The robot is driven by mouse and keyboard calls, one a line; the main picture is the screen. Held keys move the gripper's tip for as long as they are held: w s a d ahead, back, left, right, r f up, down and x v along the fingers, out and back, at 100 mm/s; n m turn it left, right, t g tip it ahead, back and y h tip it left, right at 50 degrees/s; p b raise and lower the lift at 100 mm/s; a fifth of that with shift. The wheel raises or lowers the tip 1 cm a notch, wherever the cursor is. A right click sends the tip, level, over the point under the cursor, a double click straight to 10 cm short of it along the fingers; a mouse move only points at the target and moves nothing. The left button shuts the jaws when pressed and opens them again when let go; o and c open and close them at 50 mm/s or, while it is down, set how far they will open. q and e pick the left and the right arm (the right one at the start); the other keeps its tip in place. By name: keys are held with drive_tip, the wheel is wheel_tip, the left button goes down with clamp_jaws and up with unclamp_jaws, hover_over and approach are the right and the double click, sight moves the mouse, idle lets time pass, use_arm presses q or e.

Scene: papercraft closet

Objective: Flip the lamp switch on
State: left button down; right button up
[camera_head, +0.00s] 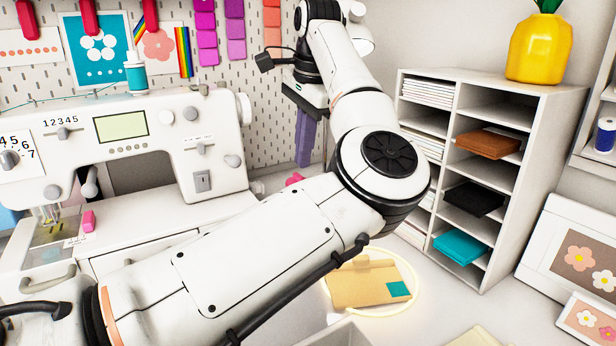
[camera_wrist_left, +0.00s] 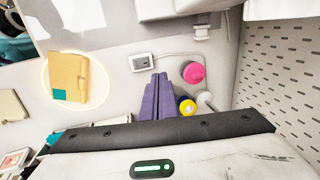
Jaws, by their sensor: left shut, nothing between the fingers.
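In the left wrist view a small white box with a dark inset face (camera_wrist_left: 141,61) lies on the white desk. It looks like the lamp switch, and a thin cord runs from it to the right. My left gripper (camera_wrist_left: 158,82) has its purple fingers together and empty, with their tips below and slightly right of the box in that view and apart from it in the picture. In the head view the left gripper (camera_head: 303,160) points down near the pegboard, right of the sewing machine. There the switch is not visible. I cannot clearly identify the lamp. My right gripper does not show.
The sewing machine (camera_head: 150,140) stands at the left. A shelf unit (camera_head: 540,105) stands at the right. A glowing ring surrounds a tan envelope (camera_head: 362,285) on the desk. A pink spool (camera_wrist_left: 193,72) and a yellow-and-blue spool (camera_wrist_left: 187,106) are close to my left fingers.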

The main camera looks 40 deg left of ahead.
use_arm(q)
drive_tip(key=shift+a+r, duration=0.15)
drive_tip(key=shift+r, duration=0.6)
drive_tip(key=shift+a+r, duration=0.15)
drive_tip(key=shift+r, duration=0.55)
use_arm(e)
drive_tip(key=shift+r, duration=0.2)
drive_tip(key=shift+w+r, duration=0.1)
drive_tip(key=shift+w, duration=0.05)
